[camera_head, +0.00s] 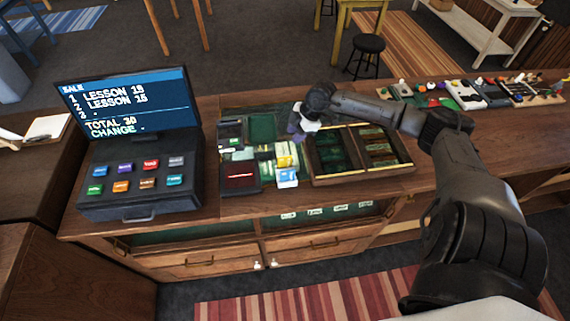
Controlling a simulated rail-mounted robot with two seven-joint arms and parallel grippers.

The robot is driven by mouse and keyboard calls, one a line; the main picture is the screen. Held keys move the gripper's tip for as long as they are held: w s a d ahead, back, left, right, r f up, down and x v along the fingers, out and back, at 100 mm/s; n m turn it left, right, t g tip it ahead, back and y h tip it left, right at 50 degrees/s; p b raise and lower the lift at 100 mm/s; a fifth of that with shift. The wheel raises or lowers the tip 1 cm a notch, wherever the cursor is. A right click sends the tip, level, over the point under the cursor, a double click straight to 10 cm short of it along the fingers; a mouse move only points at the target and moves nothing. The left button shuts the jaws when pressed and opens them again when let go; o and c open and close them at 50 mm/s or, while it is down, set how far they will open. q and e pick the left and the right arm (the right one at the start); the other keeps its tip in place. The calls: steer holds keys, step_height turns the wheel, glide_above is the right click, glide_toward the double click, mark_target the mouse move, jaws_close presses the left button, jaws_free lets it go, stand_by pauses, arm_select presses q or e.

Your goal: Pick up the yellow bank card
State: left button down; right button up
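A small yellow item (284,161), which looks like the yellow bank card, is on the counter among other small items, just behind a blue-and-white card-like item (287,177). My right gripper (297,136) is above the counter, behind and slightly right of the yellow item, apart from it in the picture. Its fingers are small and dark here, so I cannot tell whether they are open or shut. I see nothing held in it. My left gripper is out of view.
A cash register (140,180) with a lit screen stands on the left. A dark compartment tray (311,165) lies right of the cards, and a card reader (241,176) lies to their left. My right arm crosses over the counter. Several small goods stand at the back right.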

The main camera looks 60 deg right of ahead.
steer(key=m, duration=0.2)
glide_toward(283, 160)
step_height(283, 160, down, 5)
steer(key=w, duration=0.2)
steer(key=shift+m+g, duration=0.3)
steer(key=shift+a+p+x, duration=0.25)
steer(key=shift+x, duration=1.05)
steer(key=shift+a+p+x, duration=0.2)
steer(key=shift+x, duration=1.1)
steer(key=shift+r, duration=0.1)
jaws_close()
